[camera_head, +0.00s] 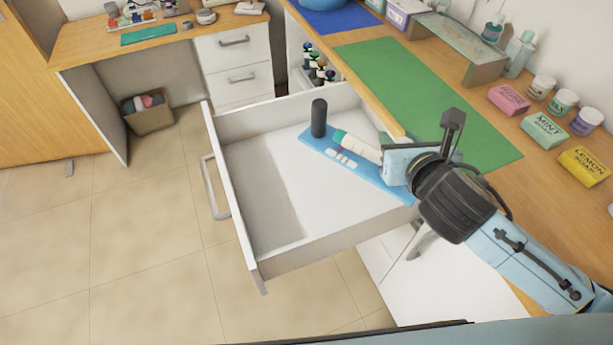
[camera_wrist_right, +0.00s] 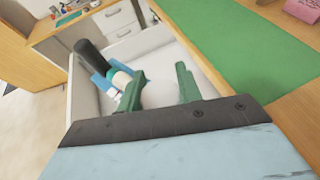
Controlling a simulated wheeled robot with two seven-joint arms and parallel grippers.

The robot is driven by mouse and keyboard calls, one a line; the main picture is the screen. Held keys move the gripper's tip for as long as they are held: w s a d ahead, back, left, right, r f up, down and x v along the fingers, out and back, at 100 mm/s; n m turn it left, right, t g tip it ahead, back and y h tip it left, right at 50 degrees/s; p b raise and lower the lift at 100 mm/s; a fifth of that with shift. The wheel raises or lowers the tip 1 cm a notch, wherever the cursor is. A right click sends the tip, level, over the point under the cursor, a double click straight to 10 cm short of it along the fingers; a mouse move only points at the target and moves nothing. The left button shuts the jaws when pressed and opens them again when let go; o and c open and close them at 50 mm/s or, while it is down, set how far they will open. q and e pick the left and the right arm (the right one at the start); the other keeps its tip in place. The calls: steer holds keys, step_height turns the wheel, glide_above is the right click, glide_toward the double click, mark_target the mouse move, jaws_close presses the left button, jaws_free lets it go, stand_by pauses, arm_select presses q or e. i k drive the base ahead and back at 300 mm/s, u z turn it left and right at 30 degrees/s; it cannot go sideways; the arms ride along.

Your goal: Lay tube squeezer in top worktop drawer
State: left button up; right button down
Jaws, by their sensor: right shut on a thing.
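The tube squeezer (camera_head: 318,142) is a blue board with an upright dark cylinder at its far left end and a white tube with a green cap along it. My right gripper (camera_head: 387,160) is shut on it near its right end, and the fingers hide part of it. In the right wrist view, the tube squeezer (camera_wrist_right: 90,58) shows beyond the fingers (camera_wrist_right: 160,88). The top worktop drawer (camera_head: 262,185) is pulled open, and the squeezer is over its right half. I cannot tell whether it touches the drawer floor. My left gripper is not in view.
The worktop (camera_head: 497,180) borders the drawer on the right, with a green mat (camera_head: 425,85), soap boxes (camera_head: 545,127) and jars (camera_head: 563,101). The drawer's left half is empty. Several small bottles (camera_head: 318,68) stand behind the drawer.

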mark_target(327, 163)
steer(key=u, duration=1.6)
steer(key=i, duration=1.45)
steer(key=z, duration=2.4)
